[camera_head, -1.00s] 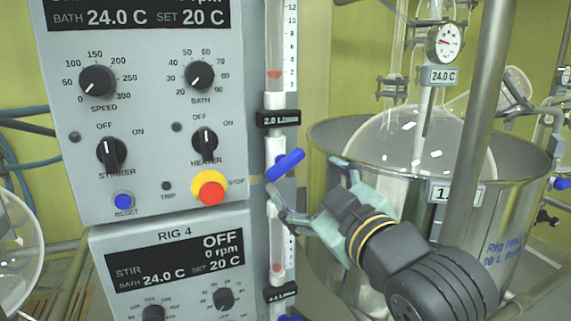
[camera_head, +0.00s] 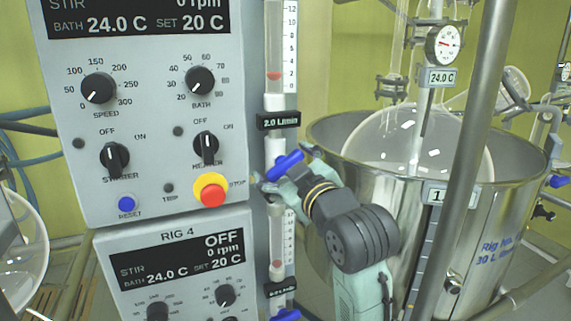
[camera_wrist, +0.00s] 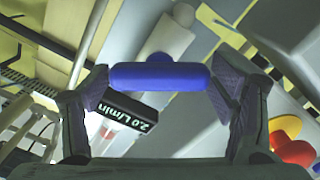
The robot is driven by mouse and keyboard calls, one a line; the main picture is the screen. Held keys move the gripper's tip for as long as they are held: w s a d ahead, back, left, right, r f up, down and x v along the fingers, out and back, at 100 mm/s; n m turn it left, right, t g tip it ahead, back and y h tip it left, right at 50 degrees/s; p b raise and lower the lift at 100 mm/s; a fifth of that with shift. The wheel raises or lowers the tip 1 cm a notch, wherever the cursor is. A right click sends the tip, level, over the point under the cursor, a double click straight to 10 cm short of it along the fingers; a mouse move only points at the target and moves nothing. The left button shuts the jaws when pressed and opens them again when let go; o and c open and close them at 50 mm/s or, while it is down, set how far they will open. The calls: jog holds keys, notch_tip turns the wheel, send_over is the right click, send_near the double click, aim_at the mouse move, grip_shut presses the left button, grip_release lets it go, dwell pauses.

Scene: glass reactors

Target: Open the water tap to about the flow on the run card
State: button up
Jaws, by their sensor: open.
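The water tap is a blue bar handle (camera_head: 284,165) below the upper flowmeter (camera_head: 281,55), slanting up to the right in the head view. My gripper (camera_head: 278,181) is at the handle, its fingers partly hidden by the handle and my wrist. In the wrist view the blue handle (camera_wrist: 160,76) lies lengthwise between the two open fingertips of my gripper (camera_wrist: 166,95), with a visible gap at its right end. The left end is close to the left pad; touching cannot be told. The flowmeter display (camera_wrist: 130,110) reads 2.0 L/min, and its red float sits low on the scale.
The control panel (camera_head: 150,120) is left of the tap, with a red and yellow stop button (camera_head: 211,191) near my gripper. A lower flowmeter (camera_head: 277,245) has another blue handle (camera_head: 285,315). A steel vessel (camera_head: 500,215) and a metal post (camera_head: 470,150) stand on the right.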

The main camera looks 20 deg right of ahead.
jog(key=shift+c, duration=0.2)
jog(key=c, duration=0.8)
jog(key=shift+f+n+b, duration=0.2)
jog(key=shift+n+b, duration=0.5)
jog(key=shift+b, duration=0.15)
jog(key=shift+c, duration=0.2)
jog(key=shift+r+n+b, duration=0.15)
jog(key=shift+n+b, duration=0.2)
jog(key=shift+n, duration=0.35)
jog(key=o, duration=0.9)
jog(key=shift+s, duration=0.1)
